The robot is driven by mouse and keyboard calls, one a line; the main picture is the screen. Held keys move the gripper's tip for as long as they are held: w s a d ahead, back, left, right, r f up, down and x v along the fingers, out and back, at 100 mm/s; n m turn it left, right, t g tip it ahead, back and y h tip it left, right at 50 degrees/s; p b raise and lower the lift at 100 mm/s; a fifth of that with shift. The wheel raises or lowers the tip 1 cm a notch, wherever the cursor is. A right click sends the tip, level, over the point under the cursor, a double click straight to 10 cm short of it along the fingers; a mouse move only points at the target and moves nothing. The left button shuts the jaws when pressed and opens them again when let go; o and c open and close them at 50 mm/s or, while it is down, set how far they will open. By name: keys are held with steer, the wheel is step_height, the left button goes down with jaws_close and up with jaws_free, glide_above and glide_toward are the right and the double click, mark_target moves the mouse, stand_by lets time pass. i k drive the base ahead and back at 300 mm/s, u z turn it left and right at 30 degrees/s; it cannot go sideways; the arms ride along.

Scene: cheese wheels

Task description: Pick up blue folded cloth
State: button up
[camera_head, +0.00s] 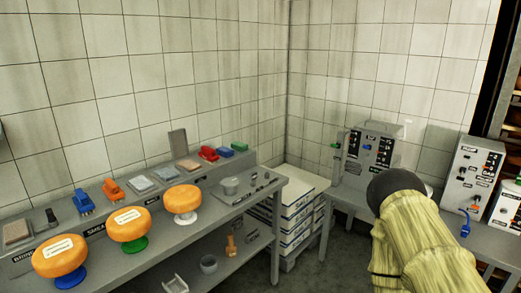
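Several flat folded pieces lie on the raised back shelf of the left bench. A pale blue-grey one (140,184) looks most like the blue folded cloth. A similar pale one (166,173) lies just right of it, and a pinkish-tan one (188,163) is further right. A small solid blue item (226,152) sits between a red and a green one; it is too small to tell whether it is cloth. My arm, in a yellow ribbed sleeve, shows at the lower right, away from these things. My gripper is not in view.
Orange cheese wheels (60,254) on coloured stands line the bench (160,250) front. Blue (83,201) and orange (113,190) tools stand left of the pale cloths. White stacked boxes (297,208) fill the corner. Control boxes (371,150) stand on the right-hand bench.

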mark_target(226, 152)
steer(key=z, duration=0.6)
steer(key=i, duration=1.25)
steer(key=u, duration=0.3)
steer(key=i, duration=1)
steer(key=u, duration=0.85)
